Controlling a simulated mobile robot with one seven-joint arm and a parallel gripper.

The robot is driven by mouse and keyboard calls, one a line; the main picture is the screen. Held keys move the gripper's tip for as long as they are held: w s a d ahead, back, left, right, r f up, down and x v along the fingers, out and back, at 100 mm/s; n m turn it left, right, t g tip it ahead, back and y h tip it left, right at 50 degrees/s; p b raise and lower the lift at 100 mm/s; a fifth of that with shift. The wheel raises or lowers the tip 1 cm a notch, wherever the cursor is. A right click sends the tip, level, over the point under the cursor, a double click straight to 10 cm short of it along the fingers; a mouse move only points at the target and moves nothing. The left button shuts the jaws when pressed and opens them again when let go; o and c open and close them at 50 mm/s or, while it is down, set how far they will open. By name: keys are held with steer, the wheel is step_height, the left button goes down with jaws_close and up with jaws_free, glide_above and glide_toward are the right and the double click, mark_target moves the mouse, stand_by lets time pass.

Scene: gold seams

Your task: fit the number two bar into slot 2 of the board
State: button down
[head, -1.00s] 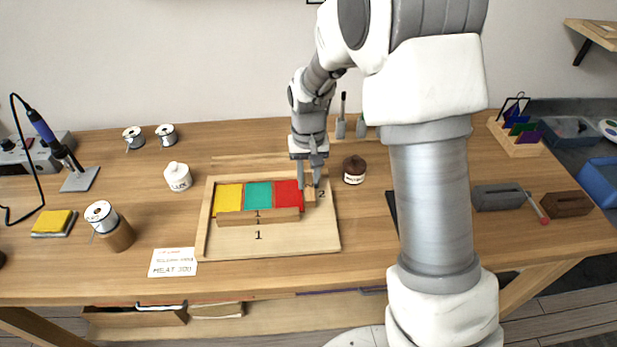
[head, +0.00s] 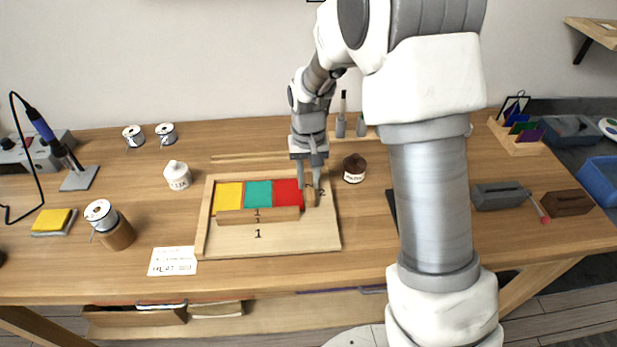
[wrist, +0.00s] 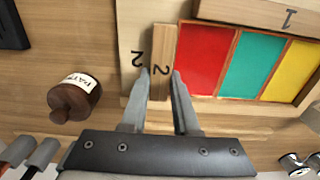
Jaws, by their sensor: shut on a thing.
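The number two bar (wrist: 162,50) is a narrow wooden strip marked 2, between my fingers in the wrist view. My gripper (wrist: 160,73) is shut on it. In the head view my gripper (head: 309,187) points down at the right end of the red tile, with the bar (head: 311,200) below it. The bar runs along the red tile's outer edge, over the pale board (head: 290,241), beside the board's printed 2. It looks lined up with the tile edge. I cannot tell how deep it sits; the slot under it is hidden.
The number one bar (head: 240,217) lies along the near edge of the yellow, teal and red tiles. A brown-lidded jar (head: 354,169) stands close right of the board, a white jar (head: 177,175) left. A card (head: 173,262) lies at the front left.

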steer(key=shift+f, duration=0.1)
stand_by(0.5)
steer(key=c, duration=0.6)
jaws_free()
steer(key=shift+o, duration=0.2)
steer(key=o, duration=0.4)
steer(key=shift+s+a, duration=0.1)
steer(key=shift+c, duration=0.2)
steer(key=shift+r+p, duration=2.6)
steer(key=shift+r, duration=0.95)
